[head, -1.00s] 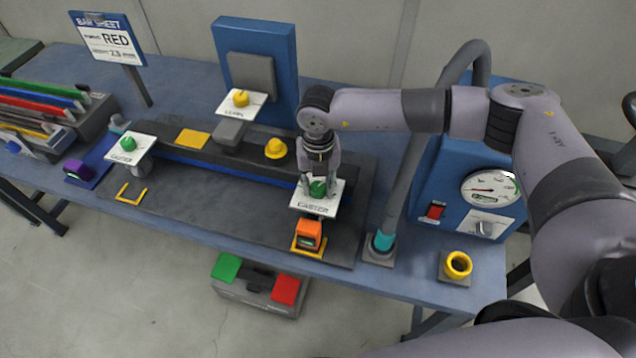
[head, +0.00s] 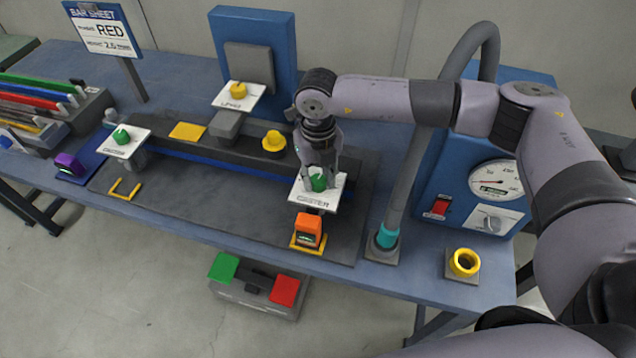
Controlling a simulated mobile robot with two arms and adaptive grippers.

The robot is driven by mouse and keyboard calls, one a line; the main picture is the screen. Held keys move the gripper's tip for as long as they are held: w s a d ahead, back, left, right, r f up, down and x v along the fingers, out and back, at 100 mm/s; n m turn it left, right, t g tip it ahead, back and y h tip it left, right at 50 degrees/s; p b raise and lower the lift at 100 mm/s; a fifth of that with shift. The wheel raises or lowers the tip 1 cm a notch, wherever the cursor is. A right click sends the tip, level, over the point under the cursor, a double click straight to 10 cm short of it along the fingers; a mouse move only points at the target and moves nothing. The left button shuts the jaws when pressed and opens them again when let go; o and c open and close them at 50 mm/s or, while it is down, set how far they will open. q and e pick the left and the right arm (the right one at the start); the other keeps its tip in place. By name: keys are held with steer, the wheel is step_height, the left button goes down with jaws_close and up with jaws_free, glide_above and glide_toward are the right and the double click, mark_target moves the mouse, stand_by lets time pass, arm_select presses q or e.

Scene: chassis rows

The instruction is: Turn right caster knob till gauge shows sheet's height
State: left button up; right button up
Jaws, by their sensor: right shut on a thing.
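The right caster knob (head: 318,183) is green and sits on a white plate marked CASTER (head: 313,201). My right gripper (head: 318,178) comes down from above and is shut on this knob. An orange gauge (head: 308,229) with a small dark display stands in a yellow bracket just in front of the plate; its reading is too small to tell. The bar sheet (head: 103,35) stands on a post at the back left. It shows RED and a height that looks like 2.5, though the digits are blurred. My left gripper is not in view.
A left caster plate with a green knob (head: 121,136) and a lever plate with a yellow knob (head: 238,90) stand along the bench. A blue cabinet with a round dial (head: 495,181) and a grey hose are at right. Coloured bars (head: 35,100) fill a rack at left.

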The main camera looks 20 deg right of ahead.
steer(key=n+b, duration=0.3)
steer(key=shift+f, duration=0.2)
steer(key=shift+r+n+b, duration=0.2)
steer(key=shift+n+b, duration=0.9)
steer(key=shift+b, duration=0.05)
steer(key=o, duration=1.1)
steer(key=shift+o, duration=0.2)
